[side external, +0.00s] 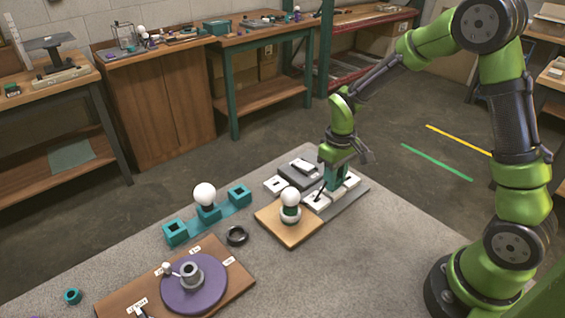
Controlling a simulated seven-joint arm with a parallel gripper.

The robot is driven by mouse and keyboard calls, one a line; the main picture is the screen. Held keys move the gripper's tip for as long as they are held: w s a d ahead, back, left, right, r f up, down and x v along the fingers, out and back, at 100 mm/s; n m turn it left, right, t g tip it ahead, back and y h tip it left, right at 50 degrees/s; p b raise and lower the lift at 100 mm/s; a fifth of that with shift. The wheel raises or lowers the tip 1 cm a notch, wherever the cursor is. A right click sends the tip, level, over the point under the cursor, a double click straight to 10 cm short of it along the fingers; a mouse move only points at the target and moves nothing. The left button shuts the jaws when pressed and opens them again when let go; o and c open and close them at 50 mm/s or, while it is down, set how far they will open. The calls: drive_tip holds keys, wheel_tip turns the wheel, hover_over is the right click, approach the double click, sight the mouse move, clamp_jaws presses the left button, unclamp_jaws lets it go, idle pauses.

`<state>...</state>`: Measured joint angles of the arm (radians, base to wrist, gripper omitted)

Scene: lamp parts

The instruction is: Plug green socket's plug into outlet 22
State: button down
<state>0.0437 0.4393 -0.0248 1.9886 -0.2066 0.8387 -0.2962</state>
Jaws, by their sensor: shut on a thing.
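My gripper (335,180) points down over the grey outlet board (350,197) on the right part of the table. It is shut on what appears to be the plug; the fingers hide most of it. A dark piece (320,191) slants beside the fingers, perhaps the cord. White outlets (316,201) sit on the board, but their numbers are too small to read. The green socket (290,212), with a white ring and a white bulb (290,196), stands upright on a wooden board (289,232) left of my gripper. I cannot tell whether the plug touches an outlet.
A teal holder (208,213) with a white bulb (205,194) stands at left. A black ring (237,236) lies near the wooden board. A purple disc (195,288) on a brown board is in front, with a small teal ring (73,296) farther left. The table's right front is clear.

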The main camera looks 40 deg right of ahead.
drive_tip(key=shift+f, duration=0.2)
idle(0.5)
drive_tip(key=c, duration=0.7)
unclamp_jaws()
wheel_tip(320, 180, up, 17)
drive_tip(key=s+a+r+m+t+y, duration=0.1)
drive_tip(key=s+a+r+m+t, duration=0.1)
drive_tip(key=s, duration=0.5)
drive_tip(key=s+a+r+m+t+y, duration=0.1)
drive_tip(key=s+a+r+m+t, duration=0.1)
drive_tip(key=s+t, duration=0.3)
drive_tip(key=shift+s+a, duration=0.9)
drive_tip(key=shift+s, duration=0.25)
